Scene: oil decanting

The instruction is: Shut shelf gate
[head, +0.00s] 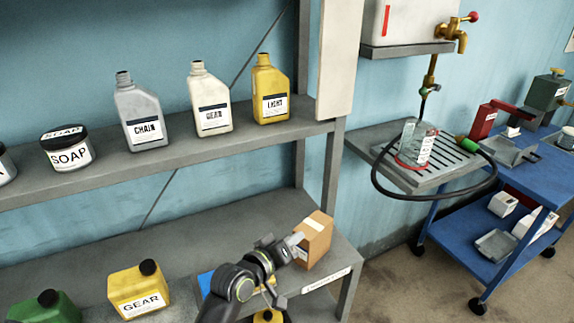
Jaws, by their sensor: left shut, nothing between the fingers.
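The grey shelf rack (180,158) fills the left and middle of the head view. A pale upright panel (340,62) stands at the right end of its upper shelf; it looks like the gate, but I cannot tell for sure. Its top is cut off by the frame. My left gripper (296,240) is over the lower shelf, well below the panel and apart from it. Its fingers are shut and empty, close to the left side of a cardboard box (314,240); I cannot tell whether they touch it. My right gripper is out of view.
Grey CHAIN (138,112), cream GEAR (209,98) and yellow LIGHT (270,90) jugs and a SOAP jar (66,150) stand on the upper shelf. A yellow GEAR can (139,290) is below. A drip tray (440,170) and blue cart (500,270) are right.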

